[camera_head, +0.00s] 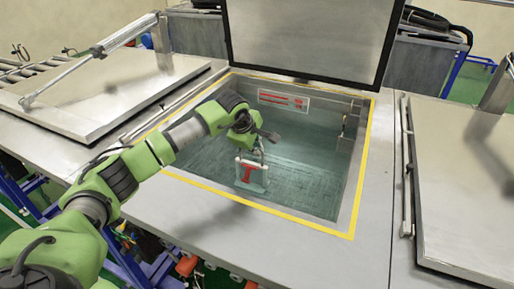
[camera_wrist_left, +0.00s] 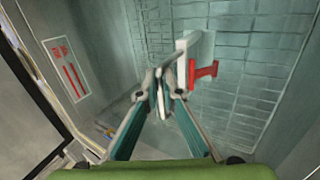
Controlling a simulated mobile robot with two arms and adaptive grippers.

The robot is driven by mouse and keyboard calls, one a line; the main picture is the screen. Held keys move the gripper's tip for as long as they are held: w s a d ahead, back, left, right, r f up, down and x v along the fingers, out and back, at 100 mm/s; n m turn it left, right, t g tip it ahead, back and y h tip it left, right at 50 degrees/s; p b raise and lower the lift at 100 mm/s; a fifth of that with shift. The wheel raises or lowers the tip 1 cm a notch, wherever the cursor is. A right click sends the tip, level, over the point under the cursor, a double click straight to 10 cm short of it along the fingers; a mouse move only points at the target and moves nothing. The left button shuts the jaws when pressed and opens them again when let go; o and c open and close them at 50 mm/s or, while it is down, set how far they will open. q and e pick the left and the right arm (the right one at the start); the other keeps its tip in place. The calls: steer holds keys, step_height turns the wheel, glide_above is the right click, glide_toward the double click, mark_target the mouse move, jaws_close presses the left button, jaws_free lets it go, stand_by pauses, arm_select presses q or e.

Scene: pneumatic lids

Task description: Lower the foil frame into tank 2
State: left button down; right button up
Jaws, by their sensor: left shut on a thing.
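My left gripper (camera_head: 262,142) reaches over the open tank (camera_head: 310,165), which has a yellow-edged rim. It is shut on the foil frame (camera_head: 252,186), a small white frame with a red T-shaped part. The frame hangs below the gripper inside the opening, apart from the walls as far as I can tell. In the left wrist view the closed fingertips (camera_wrist_left: 163,88) meet at the white upper part of the frame (camera_wrist_left: 205,45), with the red piece to their right. How deep the frame hangs is hard to tell. My right gripper is not in view.
The tank's grey lid (camera_head: 310,35) stands raised at the back. A red-and-white label (camera_head: 283,101) is on the back inner wall. Closed lids lie to the left (camera_head: 110,95) and right (camera_head: 465,190). The grey rim surrounds the opening.

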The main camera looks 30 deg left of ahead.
arm_select(q)
steer(key=shift+f, duration=0.15)
stand_by(0.4)
steer(key=shift+f+b, duration=0.6)
steer(key=c, duration=2.1)
jaws_free()
steer(key=shift+c, duration=0.2)
steer(key=s+r+p, duration=0.3)
steer(key=r+p, duration=0.1)
steer(key=r, duration=0.7)
steer(key=s+r+p, duration=0.3)
steer(key=r+p, duration=0.1)
steer(key=r, duration=0.7)
steer(key=shift+r, duration=0.25)
steer(key=shift+s, duration=0.1)
